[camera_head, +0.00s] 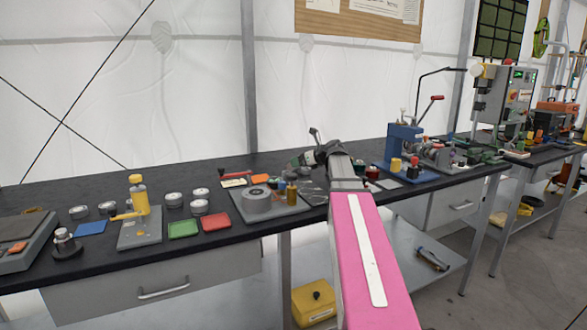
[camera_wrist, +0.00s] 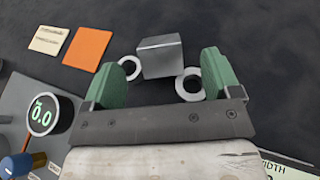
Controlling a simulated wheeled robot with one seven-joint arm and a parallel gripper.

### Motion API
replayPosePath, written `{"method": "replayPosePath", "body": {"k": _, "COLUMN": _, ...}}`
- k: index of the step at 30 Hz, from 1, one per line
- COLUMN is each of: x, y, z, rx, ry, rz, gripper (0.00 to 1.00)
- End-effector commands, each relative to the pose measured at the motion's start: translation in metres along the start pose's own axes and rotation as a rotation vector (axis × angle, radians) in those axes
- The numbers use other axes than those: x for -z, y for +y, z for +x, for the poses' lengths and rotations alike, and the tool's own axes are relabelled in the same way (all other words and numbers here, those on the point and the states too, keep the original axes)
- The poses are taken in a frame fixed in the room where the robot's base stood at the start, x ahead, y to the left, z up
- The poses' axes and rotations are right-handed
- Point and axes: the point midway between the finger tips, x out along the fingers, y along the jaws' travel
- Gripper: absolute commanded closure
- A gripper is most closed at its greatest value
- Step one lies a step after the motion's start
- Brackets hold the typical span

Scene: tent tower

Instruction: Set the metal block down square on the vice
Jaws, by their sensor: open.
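In the wrist view, a grey metal block (camera_wrist: 160,56) sits on the dark bench top, between and slightly beyond the two green fingertips of my gripper (camera_wrist: 168,70). The fingers are wide apart, with a gap on each side of the block. In the head view, my gripper (camera_head: 298,161) is low over the middle of the bench at the end of my pink arm; the block cannot be made out there. A grey device (camera_head: 440,154) farther right on the bench may be the vice, but I cannot tell for sure.
Two pale rings (camera_wrist: 188,85) (camera_wrist: 128,68) lie close to the block. An orange square (camera_wrist: 88,49) and a digital gauge (camera_wrist: 43,114) are to the left. A blue press (camera_head: 403,145) stands right of my gripper on the bench (camera_head: 60,190).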

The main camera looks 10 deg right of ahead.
Motion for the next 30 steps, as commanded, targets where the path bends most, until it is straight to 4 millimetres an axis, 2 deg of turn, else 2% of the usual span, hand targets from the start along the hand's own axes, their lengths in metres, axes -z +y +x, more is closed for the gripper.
{"method": "replayPosePath", "body": {"k": 3, "x": -0.002, "y": 0.0, "z": 0.02, "rx": -0.001, "ry": 0.0, "rz": 0.0, "gripper": 0.17}}
{"method": "replayPosePath", "body": {"k": 6, "x": -0.001, "y": 0.0, "z": 0.032, "rx": -0.001, "ry": 0.0, "rz": 0.0, "gripper": 0.17}}
{"method": "replayPosePath", "body": {"k": 14, "x": -0.001, "y": 0.001, "z": 0.035, "rx": 0.0, "ry": 0.0, "rz": 0.0, "gripper": 0.17}}
{"method": "replayPosePath", "body": {"k": 20, "x": -0.001, "y": 0.001, "z": 0.035, "rx": 0.0, "ry": 0.0, "rz": 0.0, "gripper": 0.78}}
{"method": "replayPosePath", "body": {"k": 22, "x": -0.001, "y": 0.001, "z": 0.035, "rx": 0.0, "ry": -0.001, "rz": 0.0, "gripper": 0.78}}
{"method": "replayPosePath", "body": {"k": 23, "x": -0.001, "y": 0.001, "z": 0.035, "rx": 0.0, "ry": -0.001, "rz": 0.0, "gripper": 0.83}}
{"method": "replayPosePath", "body": {"k": 30, "x": -0.002, "y": 0.001, "z": 0.034, "rx": 0.0, "ry": -0.001, "rz": 0.0, "gripper": 0.83}}
